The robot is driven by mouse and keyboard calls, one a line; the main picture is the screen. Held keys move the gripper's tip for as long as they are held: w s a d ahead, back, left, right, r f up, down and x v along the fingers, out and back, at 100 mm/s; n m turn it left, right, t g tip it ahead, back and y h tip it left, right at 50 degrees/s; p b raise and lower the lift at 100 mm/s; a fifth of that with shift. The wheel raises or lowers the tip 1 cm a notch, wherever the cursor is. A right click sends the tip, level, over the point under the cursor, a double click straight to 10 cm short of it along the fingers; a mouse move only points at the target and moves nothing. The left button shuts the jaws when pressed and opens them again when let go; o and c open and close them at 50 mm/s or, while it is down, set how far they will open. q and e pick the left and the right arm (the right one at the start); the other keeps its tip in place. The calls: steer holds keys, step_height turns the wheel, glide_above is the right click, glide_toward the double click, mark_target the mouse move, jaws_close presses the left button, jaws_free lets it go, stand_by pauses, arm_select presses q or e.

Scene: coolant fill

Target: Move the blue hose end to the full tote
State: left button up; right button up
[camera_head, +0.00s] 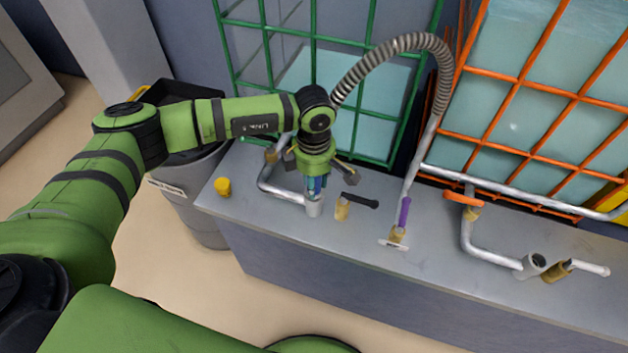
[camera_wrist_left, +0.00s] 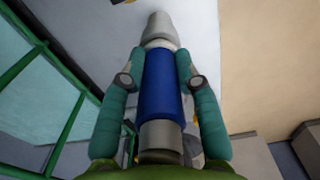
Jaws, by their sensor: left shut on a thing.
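My left gripper (camera_head: 316,184) is shut on the blue hose end (camera_wrist_left: 162,85), with its teal fingers (camera_wrist_left: 162,95) on both sides of the blue sleeve. The hose end points down at the pale port (camera_head: 313,208) of the pipe from the green-caged tote (camera_head: 352,95); I cannot tell whether it is seated. The ribbed hose (camera_head: 400,45) arches right to a purple sleeve (camera_head: 404,212) at a brass fitting (camera_head: 397,236). The orange-caged tote (camera_head: 510,110) holds liquid up high; the green-caged one looks lower. Its port (camera_head: 537,262) looks open. My right gripper is not in view.
A brass fitting with a black lever (camera_head: 360,201) stands right of my gripper. A yellow cap (camera_head: 222,187) lies at the bench's left end. An orange handle (camera_head: 463,199) and a brass fitting (camera_head: 557,271) are at right. A grey bin (camera_head: 195,195) stands left of the bench (camera_head: 330,240).

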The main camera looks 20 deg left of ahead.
arm_select(q)
steer(key=shift+r+p, duration=1.5)
steer(key=shift+r, duration=1.2)
